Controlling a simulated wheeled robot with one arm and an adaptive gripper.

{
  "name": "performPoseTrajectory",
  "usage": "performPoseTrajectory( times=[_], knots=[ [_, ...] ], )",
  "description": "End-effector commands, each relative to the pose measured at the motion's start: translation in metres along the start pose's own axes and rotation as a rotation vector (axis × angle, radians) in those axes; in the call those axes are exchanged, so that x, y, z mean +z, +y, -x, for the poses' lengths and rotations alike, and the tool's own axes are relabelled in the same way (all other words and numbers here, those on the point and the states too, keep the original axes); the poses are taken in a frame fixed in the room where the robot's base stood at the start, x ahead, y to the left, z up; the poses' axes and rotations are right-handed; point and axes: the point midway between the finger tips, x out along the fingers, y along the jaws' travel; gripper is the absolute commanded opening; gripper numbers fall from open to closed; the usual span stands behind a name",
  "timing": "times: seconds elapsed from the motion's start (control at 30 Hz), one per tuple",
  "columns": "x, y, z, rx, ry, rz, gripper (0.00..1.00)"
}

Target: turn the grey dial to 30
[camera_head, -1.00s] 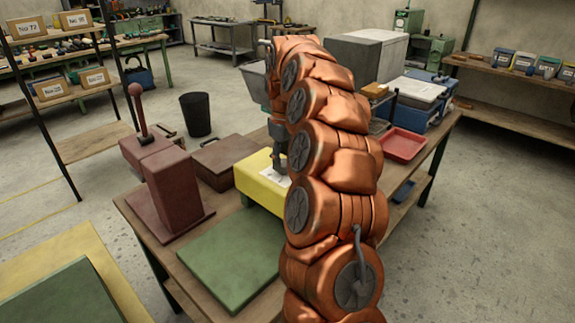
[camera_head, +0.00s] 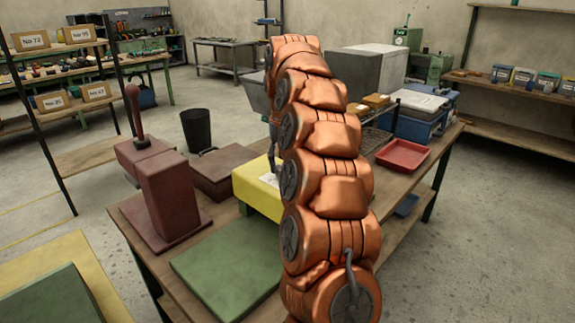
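A yellow box (camera_head: 252,195) stands on the workbench, with a white plate (camera_head: 267,180) on its top face. I cannot make out the grey dial or any number; the arm covers the right part of the box. My gripper (camera_head: 273,170) points down at the plate, close above or touching it; I cannot tell which. The arm's copper links hide most of the gripper, and its fingers show only as a thin dark strip, so its opening is unclear.
A dark red lever press (camera_head: 167,195), a brown case (camera_head: 215,174) and a green mat (camera_head: 227,260) lie left of and before the yellow box. A red tray (camera_head: 403,155) sits at the bench's right. A black bin (camera_head: 196,130) stands on the floor behind.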

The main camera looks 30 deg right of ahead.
Motion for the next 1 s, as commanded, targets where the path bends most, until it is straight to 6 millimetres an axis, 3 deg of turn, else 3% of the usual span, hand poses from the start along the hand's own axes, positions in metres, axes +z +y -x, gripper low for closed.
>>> performPoseTrajectory(
  times=[0.5,0.53,0.77,1.0],
  knots=[
    [-0.0003,-0.0022,-0.0005,-0.002,0.000,-0.016,0.14],
    [-0.0003,-0.0022,-0.0005,-0.002,0.000,-0.016,0.50],
    [-0.0001,-0.0012,-0.0005,-0.001,0.000,-0.018,0.74],
    [-0.0001,-0.0007,-0.0004,-0.001,-0.001,-0.018,0.74]
  ],
)
